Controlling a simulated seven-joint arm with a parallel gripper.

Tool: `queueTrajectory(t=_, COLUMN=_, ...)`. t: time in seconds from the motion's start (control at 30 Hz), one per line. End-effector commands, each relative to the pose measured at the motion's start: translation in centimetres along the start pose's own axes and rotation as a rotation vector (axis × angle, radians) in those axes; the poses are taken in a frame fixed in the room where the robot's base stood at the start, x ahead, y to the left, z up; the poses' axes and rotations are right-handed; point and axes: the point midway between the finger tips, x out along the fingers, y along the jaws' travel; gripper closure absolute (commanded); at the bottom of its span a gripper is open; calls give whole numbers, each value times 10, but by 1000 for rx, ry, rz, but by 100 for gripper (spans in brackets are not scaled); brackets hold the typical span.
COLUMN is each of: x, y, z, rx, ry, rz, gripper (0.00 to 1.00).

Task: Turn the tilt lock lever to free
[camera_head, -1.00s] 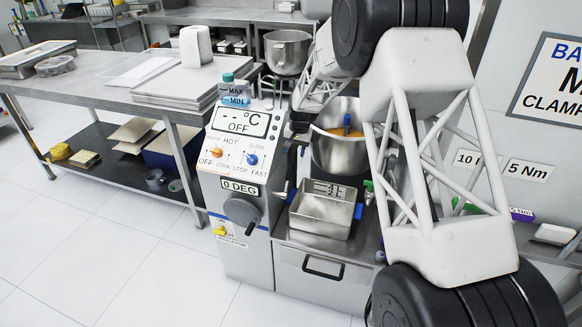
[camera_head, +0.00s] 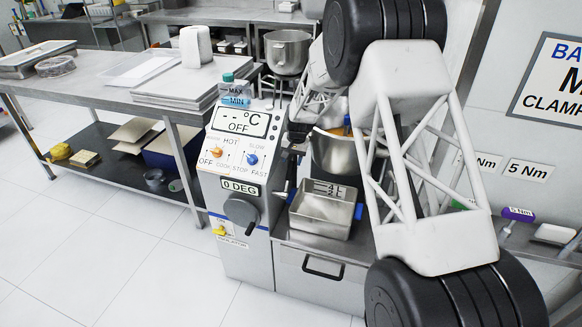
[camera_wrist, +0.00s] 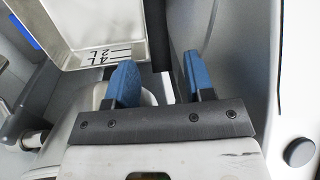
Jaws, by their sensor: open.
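The mixer's control column (camera_head: 238,165) stands in the middle of the head view, with a "0 DEG" label (camera_head: 240,187) and a dark round crank (camera_head: 241,211) on its front. A small lever (camera_head: 283,191) sticks out at the column's right side; I cannot tell for sure whether it is the tilt lock lever or how it is set. In the wrist view, my gripper (camera_wrist: 161,82) is open, its two blue fingers apart with nothing held between them. A silver rod with a dark collar (camera_wrist: 34,139) shows left of the fingers. In the head view my fingertips cannot be made out.
A metal tray (camera_head: 321,214) with level marks sits right of the column; its wall (camera_wrist: 95,30) is just beyond the left finger in the wrist view. A mixing bowl (camera_head: 335,155) is behind it. A steel table (camera_head: 110,95) stands at left. Floor in front is clear.

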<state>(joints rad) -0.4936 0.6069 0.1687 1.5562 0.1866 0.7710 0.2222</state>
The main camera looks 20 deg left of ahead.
Motion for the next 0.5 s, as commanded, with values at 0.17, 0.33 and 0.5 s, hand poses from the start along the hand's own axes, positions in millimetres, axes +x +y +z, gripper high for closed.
queueTrajectory(t=0.17, x=22, y=0, z=0, rx=0, ry=-1, rz=0, gripper=52)
queueTrajectory(t=0.33, x=34, y=0, z=0, rx=0, ry=0, rz=0, gripper=52)
queueTrajectory(t=0.5, x=39, y=0, z=0, rx=0, ry=0, rz=-1, gripper=52)
